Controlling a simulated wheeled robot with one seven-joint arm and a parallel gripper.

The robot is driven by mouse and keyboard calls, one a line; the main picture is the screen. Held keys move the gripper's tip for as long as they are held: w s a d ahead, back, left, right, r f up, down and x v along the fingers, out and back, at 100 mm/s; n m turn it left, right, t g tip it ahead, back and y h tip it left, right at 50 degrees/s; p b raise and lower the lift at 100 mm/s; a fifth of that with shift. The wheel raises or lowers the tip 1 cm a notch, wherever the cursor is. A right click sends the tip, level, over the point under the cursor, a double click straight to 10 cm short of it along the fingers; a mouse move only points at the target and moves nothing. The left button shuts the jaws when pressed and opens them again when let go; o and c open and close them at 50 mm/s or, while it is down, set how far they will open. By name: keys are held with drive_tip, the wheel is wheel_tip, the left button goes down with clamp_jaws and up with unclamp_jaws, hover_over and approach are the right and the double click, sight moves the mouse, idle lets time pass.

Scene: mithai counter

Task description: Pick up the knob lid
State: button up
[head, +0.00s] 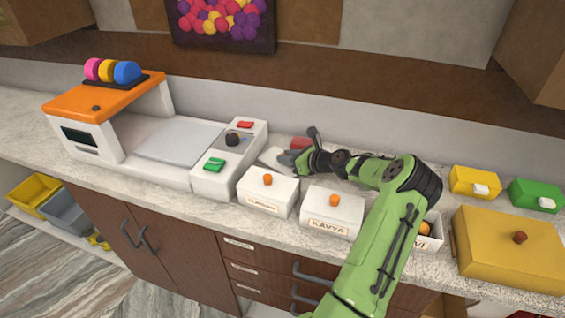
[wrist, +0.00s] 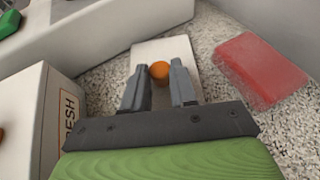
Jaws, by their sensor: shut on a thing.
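The knob lid (wrist: 150,51) is a flat white plate with a round orange knob (wrist: 159,70), over the speckled counter in the wrist view. In the head view, part of a flat white piece (head: 272,158) shows beside my gripper (head: 297,158), and the knob is hidden there. In the wrist view my gripper (wrist: 159,84) has one finger on each side of the knob and is shut on it. The lid's near part is hidden behind the fingers. I cannot tell whether the lid touches the counter.
A red block (wrist: 260,68) lies right of the lid. White boxes with orange knobs, one labelled KAVYA (head: 331,213), stand in front. An open white box (head: 428,243) holds something orange. A white and orange machine (head: 205,183) stands left. A yellow box (head: 510,250) stands right.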

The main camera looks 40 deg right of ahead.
clamp_jaws()
wheel_tip(320, 180, up, 10)
drive_tip(key=p, duration=0.2)
drive_tip(key=shift+p, duration=0.3)
drive_tip(key=shift+s, duration=0.15)
